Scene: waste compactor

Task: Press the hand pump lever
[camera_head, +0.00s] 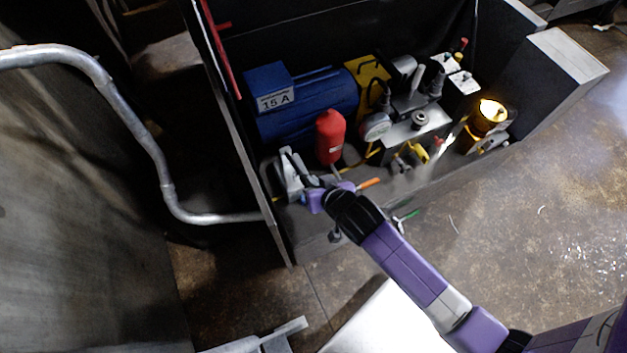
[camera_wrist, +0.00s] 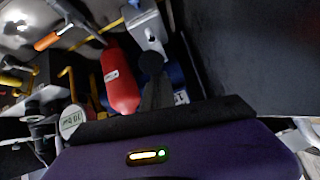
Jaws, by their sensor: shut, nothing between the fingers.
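A grey metal unit (camera_head: 283,178), which looks like the hand pump, stands at the left end of the machine bay, left of the red cylinder (camera_head: 330,137). It also shows in the wrist view (camera_wrist: 146,27) at top centre. An orange-handled rod (camera_head: 369,183) sticks out to the right of my wrist; the wrist view shows it at upper left (camera_wrist: 47,41). I cannot tell for sure which part is the pump lever. My gripper (camera_wrist: 151,64) is shut and empty, its dark fingers in front of the grey unit. Whether they touch it is unclear. In the head view my wrist hides part of this area.
A blue motor (camera_head: 300,105) marked "15 A" stands behind the red cylinder. A pressure gauge (camera_head: 375,127), yellow handles and a glowing amber lamp (camera_head: 491,111) are to the right. A thin panel edge (camera_head: 240,150) and a bent pipe (camera_head: 150,150) bound the left side. Floor is open at right.

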